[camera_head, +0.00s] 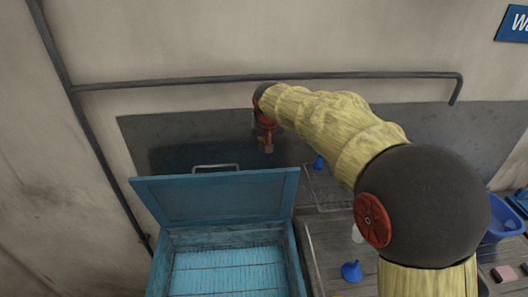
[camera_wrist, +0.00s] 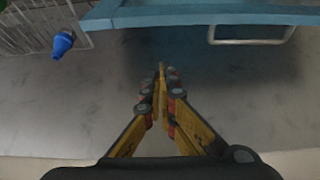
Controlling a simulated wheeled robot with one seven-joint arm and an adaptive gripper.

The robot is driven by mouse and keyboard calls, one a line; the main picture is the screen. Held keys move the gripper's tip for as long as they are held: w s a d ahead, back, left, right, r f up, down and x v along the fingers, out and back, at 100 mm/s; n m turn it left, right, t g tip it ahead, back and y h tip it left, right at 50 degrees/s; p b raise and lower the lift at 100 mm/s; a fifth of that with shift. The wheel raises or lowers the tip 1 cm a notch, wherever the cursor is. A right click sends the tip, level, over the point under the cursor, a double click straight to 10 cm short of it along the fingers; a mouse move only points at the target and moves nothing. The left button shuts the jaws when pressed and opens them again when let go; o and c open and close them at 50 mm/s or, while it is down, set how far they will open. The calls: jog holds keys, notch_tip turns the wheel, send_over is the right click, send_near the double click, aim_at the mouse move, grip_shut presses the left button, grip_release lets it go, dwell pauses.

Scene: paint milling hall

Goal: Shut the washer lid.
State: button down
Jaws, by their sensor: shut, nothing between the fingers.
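The blue washer lid (camera_head: 222,197) stands open in the head view, raised and leaning back over the blue washer (camera_head: 299,270), whose slatted inside shows. A pale bar handle (camera_head: 215,167) sticks out beyond the lid's upper edge. In the wrist view the lid's edge (camera_wrist: 180,14) crosses the top, with the handle (camera_wrist: 250,41) at upper right. My gripper (camera_wrist: 161,68) is shut and empty, its fingertips together, apart from the lid in the picture. In the head view my gripper (camera_head: 267,147) hangs in front of the dark wall panel, above and right of the handle.
A wire rack (camera_head: 327,188) stands right of the lid, with a blue object (camera_wrist: 63,43) beside it in the wrist view. A blue funnel (camera_head: 351,271) and a blue tub (camera_head: 503,225) are on the right. A pipe (camera_head: 180,84) runs along the wall.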

notch_tip(320, 180, down, 9)
jog(key=w+p, duration=0.1)
jog(key=p, duration=0.1)
jog(key=shift+w, duration=0.15)
dwell(0.5)
jog(key=shift+f, duration=0.2)
